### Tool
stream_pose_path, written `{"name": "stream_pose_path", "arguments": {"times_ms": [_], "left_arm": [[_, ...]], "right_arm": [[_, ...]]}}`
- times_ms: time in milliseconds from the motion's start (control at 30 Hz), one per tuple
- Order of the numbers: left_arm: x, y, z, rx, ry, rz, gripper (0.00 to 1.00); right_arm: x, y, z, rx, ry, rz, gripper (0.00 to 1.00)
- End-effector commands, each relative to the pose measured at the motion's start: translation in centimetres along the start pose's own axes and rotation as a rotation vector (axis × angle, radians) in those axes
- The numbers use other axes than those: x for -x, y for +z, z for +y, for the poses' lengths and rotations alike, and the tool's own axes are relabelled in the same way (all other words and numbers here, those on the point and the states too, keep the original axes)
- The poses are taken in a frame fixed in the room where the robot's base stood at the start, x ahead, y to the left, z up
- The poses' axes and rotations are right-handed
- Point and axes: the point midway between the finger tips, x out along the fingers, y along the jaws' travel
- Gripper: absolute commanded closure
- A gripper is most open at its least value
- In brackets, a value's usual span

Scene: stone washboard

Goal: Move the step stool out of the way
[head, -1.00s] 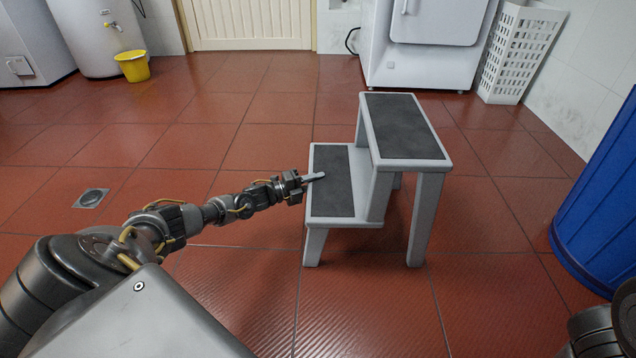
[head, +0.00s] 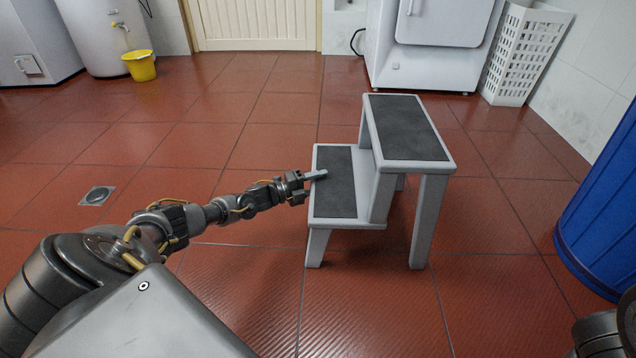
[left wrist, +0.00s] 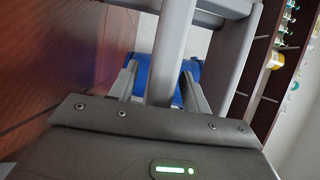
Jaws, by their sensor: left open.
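The step stool (head: 410,132) is light grey with dark treads and stands upright on the tiles in front of me. Its lower step (head: 336,190) faces left and its higher step is on the right. My left gripper (head: 316,176) is at the left edge of the lower step. In the left wrist view my gripper (left wrist: 160,92) is open, with a grey bar of the stool (left wrist: 172,50) between its two fingers. I cannot tell whether the fingers touch it. My right gripper is out of view.
A blue bin (head: 606,215) stands at the right. A white appliance (head: 425,65), a white slatted basket (head: 522,55) and a pale door (head: 255,25) are at the back. A yellow bucket (head: 140,68) is back left. The floor left of the stool is clear, with a drain (head: 97,196).

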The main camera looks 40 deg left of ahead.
Motion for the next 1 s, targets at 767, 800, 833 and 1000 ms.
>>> {"name": "stream_pose_path", "arguments": {"times_ms": [767,800,833,1000], "left_arm": [[10.6,0.1,-0.1,0.001,0.001,-0.001,0.52],[10.8,0.1,0.0,0.001,0.001,-0.001,0.52],[10.8,0.1,0.0,0.001,0.001,-0.001,0.52],[10.9,0.1,0.1,0.000,0.001,-0.001,0.52]], "right_arm": [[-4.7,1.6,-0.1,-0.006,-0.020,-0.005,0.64],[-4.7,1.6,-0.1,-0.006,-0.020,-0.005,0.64],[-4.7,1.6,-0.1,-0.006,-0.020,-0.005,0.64],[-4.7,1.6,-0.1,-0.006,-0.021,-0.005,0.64]]}}
